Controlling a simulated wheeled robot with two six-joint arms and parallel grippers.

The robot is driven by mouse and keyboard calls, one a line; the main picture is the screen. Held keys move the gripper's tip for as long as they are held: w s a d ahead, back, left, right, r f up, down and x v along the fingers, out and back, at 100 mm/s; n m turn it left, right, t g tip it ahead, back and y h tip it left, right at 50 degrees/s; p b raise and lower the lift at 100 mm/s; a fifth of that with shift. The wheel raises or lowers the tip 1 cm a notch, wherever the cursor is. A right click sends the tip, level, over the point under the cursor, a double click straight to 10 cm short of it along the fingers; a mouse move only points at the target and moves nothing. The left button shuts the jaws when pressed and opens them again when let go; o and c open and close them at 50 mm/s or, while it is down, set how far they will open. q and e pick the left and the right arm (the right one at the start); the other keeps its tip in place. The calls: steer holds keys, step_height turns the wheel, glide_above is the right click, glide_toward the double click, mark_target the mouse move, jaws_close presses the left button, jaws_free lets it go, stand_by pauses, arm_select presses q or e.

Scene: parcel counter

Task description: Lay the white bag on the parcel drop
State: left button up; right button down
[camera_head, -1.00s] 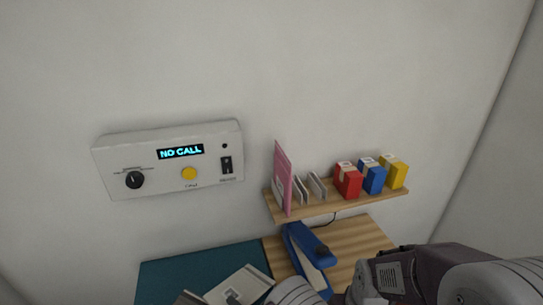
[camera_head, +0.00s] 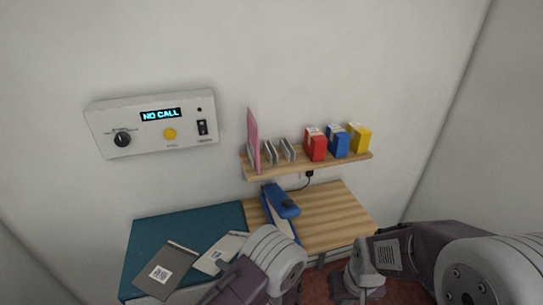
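The white bag (camera_head: 213,260) lies flat on the teal mat (camera_head: 190,224), with a small printed label on it. A grey bag (camera_head: 163,271) with a white label lies to its left on the mat. My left arm (camera_head: 272,258) covers the area at the white bag's lower right. Dark parts, perhaps my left gripper (camera_head: 224,266), show by the bag's lower right edge; its fingers and any contact are unclear. My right arm is at the lower right, its gripper not visible. I cannot identify the parcel drop.
A blue stapler-like tool (camera_head: 281,204) stands on the striped wooden counter (camera_head: 330,215). A wall shelf (camera_head: 330,165) holds a pink board (camera_head: 253,140) and red, blue and yellow boxes. A wall panel (camera_head: 150,124) reads "NO CALL". The counter's right part is clear.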

arm_select(q)
steer(key=a+r+n, duration=0.1)
steer(key=a+r, duration=0.1)
steer(key=w+a+r+n+g+y, duration=0.1)
steer(key=a+r+n, duration=0.1)
steer(key=a, duration=0.1)
steer(key=shift+w+g, duration=0.2)
steer(key=shift+g, duration=0.1)
steer(key=s+a+r+n+g+h, duration=0.25)
steer(key=s+a+n+g, duration=0.35)
steer(key=n, duration=0.4)
steer(key=s+a+r+n+g+h, duration=0.2)
steer(key=s+a+r+n+g, duration=0.15)
steer(key=s+n, duration=0.6)
steer(key=d+n+t+h, duration=0.3)
steer(key=d+n+h, duration=0.4)
steer(key=n, duration=1.3)
steer(key=d+f, duration=0.1)
steer(key=d, duration=0.3)
steer(key=shift+n, duration=0.35)
arm_select(e)
steer(key=shift+a, duration=0.1)
arm_select(q)
steer(key=shift+r, duration=0.15)
arm_select(e)
steer(key=shift+s, duration=0.1)
